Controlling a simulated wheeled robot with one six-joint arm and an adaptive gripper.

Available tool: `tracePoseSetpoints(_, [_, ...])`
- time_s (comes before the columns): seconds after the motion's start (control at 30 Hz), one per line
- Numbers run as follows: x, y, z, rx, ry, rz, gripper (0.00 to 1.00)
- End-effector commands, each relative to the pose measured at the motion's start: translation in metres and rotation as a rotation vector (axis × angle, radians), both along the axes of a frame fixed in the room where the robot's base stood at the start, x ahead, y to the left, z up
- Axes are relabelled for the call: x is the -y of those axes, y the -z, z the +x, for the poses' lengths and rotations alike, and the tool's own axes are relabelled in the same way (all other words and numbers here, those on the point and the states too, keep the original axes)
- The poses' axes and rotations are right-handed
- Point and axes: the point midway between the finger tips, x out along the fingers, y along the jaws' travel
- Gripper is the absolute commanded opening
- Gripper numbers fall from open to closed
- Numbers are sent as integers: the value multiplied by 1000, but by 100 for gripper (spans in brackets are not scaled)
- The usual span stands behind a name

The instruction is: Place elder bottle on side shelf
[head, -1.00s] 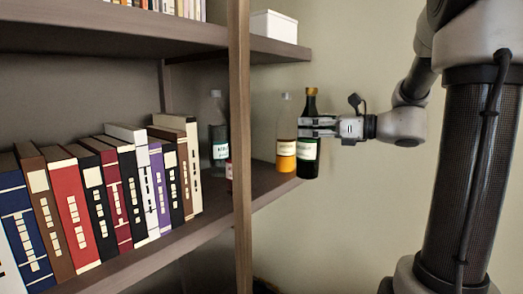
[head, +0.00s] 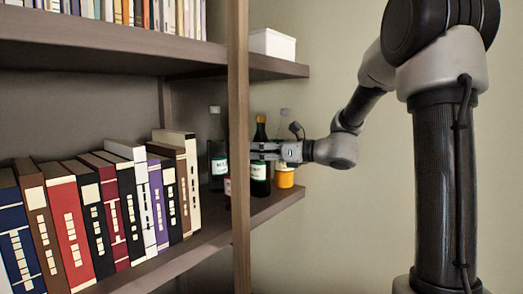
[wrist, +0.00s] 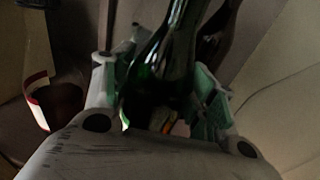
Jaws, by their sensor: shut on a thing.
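A dark green bottle with a gold cap and a pale label (head: 259,171) is in my gripper (head: 262,151); the label is too small to read. It is upright over the right-hand side shelf (head: 283,204), its base at about shelf level. I cannot tell if it touches the board. My gripper comes from the right, shut around the bottle's upper body. In the wrist view the green glass (wrist: 165,65) stands between the two fingers (wrist: 165,95). A clear bottle with orange contents (head: 285,179) stands just right of it, partly hidden by my gripper.
A dark bottle (head: 217,160) and a small red item (head: 228,188) stand left, close to the wooden post (head: 240,100). A white box (head: 272,44) sits on the shelf above. Books (head: 110,200) fill the left bay.

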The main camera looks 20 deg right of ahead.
Motion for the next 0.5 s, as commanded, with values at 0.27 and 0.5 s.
tracePoseSetpoints(0.27, [0,0,0,4,0,1,0])
tracePoseSetpoints(0.5, [0,4,0,3,0,0,77])
